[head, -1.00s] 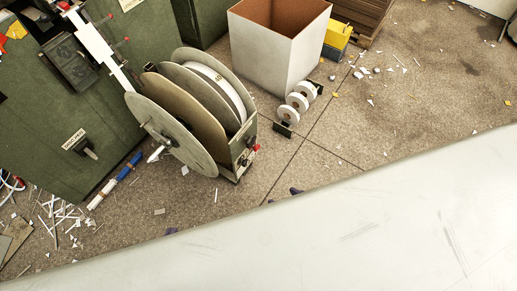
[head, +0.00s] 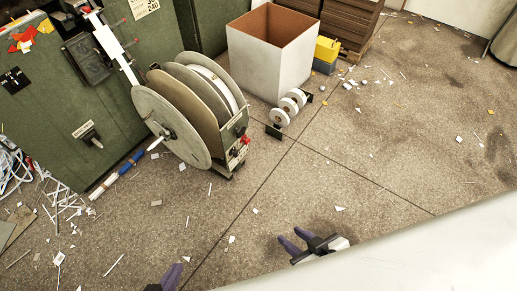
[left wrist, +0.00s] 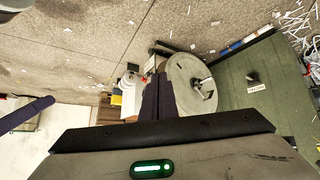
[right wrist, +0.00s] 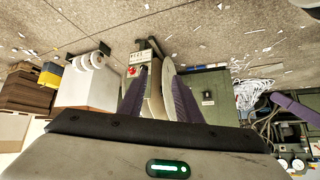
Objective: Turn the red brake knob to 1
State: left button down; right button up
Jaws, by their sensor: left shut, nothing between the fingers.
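The red brake knob (head: 245,139) is small, on the end bracket of the green reel stand (head: 229,162), right of the large grey discs. It also shows in the right wrist view (right wrist: 131,71), on a pale panel whose markings are too small to read. My right gripper (head: 287,241) is open and empty, below and right of the stand in the head view and apart from the knob. In its wrist view the fingers stand apart in front of the stand. My left gripper (head: 172,274) is shut and empty at the bottom edge. The knob's pointing direction is unclear.
A white open box (head: 262,65) stands behind the stand, with several white rolls (head: 288,106) beside it. Green cabinets (head: 70,130) stand at the left. Floor right of the stand is free except for scraps. A pale surface covers the lower right corner.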

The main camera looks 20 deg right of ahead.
aim_at(247, 141)
jog(key=z, duration=0.25)
jog(key=i, duration=1.15)
jog(key=u, duration=0.3)
